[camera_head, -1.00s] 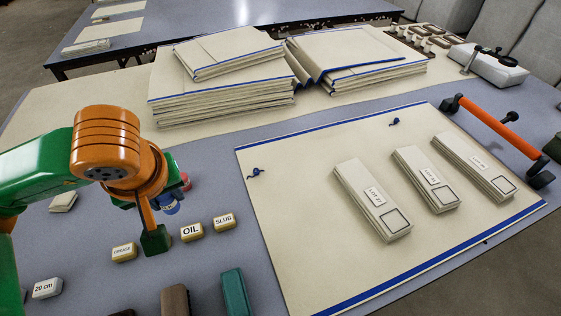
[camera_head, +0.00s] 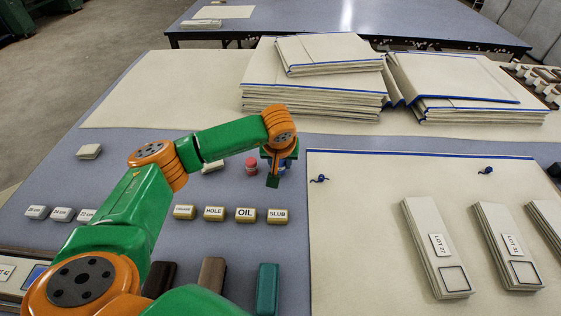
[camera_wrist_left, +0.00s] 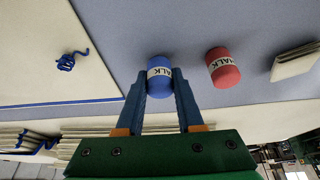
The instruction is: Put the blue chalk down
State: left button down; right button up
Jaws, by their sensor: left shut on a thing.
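The blue chalk (camera_wrist_left: 159,68) is a short blue cylinder with a white label band. In the left wrist view it sits between the fingertips of my left gripper (camera_wrist_left: 159,92), which is shut on it. In the head view my left gripper (camera_head: 273,179) points down at the left edge of the beige cloth area, and it mostly hides the blue chalk. I cannot tell whether the chalk touches the table. The red chalk (camera_head: 251,165) stands close by to the left; it also shows in the left wrist view (camera_wrist_left: 223,68). My right gripper is not in view.
A beige sheet (camera_head: 360,230) with blue edges carries long lot blocks (camera_head: 436,245) and blue thread bits (camera_head: 320,179). Small labelled blocks (camera_head: 245,214) line up in front of the gripper. Folded cloth stacks (camera_head: 310,90) stand behind. Bare grey table (camera_head: 130,150) lies to the left.

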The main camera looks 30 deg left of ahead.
pick_arm(q)
jog(key=shift+f, duration=0.35)
jog(key=c, duration=0.5)
grip_release()
jog(key=shift+c, duration=0.2)
jog(key=shift+s+d+r, duration=0.1)
jog(key=shift+r, duration=0.5)
jog(key=v, duration=1.1)
